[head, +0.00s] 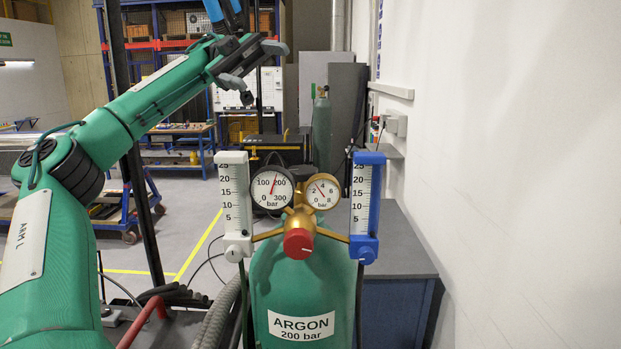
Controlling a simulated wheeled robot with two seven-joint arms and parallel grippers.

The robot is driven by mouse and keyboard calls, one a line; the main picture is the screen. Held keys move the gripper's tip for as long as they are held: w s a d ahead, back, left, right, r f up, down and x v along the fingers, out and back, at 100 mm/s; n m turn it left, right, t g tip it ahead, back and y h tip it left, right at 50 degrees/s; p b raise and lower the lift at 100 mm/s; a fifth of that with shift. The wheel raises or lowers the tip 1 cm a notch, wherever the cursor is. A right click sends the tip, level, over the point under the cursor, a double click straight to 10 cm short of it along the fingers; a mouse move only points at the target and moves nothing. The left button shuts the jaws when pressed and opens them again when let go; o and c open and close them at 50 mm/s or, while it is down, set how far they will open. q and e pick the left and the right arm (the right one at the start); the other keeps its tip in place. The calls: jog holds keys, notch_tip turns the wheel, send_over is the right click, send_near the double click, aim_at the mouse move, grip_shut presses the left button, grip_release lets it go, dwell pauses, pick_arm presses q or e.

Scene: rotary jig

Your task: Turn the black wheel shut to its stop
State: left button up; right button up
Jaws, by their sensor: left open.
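A green gas cylinder (272,290) labelled ARGON 200 bar stands upright in the lower middle. On its top sits a brass regulator (299,219) with a red knob (298,244) facing me. I cannot make out a black wheel; the gauges and regulator hide part of what lies behind them. My left gripper (266,72) is at the upper middle, above and slightly left of the gauges in the picture. Its grey fingers are spread and nothing is between them. My right gripper is not in view.
Two round gauges (272,188) (322,191) sit on the regulator. A white flowmeter (236,205) is on the left, a blue one (365,205) on the right. A grey-topped cabinet (405,250) stands behind, beside the white wall (520,160). Another green cylinder (321,130) stands farther back.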

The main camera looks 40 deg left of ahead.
pick_arm(q)
jog(key=s+a+f+m+t+b, duration=0.2)
jog(key=s+a+f+m+t, duration=0.15)
jog(key=a+f, duration=0.2)
jog(key=m+t+b, duration=0.5)
jog(key=m+t, duration=0.2)
jog(key=m, duration=1.1)
send_near(311, 170)
jog(key=shift+h, duration=0.3)
jog(key=p+x, duration=0.2)
jog(key=x, duration=0.1)
jog(key=p+x, duration=0.1)
jog(key=x, duration=0.2)
jog(key=f+p+x, duration=0.1)
jog(key=p+x, duration=0.1)
jog(key=shift+w+d+p, duration=0.2)
jog(key=shift+d+p, duration=0.15)
jog(key=shift+w+d+f, duration=0.15)
jog(key=shift+w+d, duration=0.15)
jog(key=shift+d, duration=0.35)
jog(key=c, duration=1)
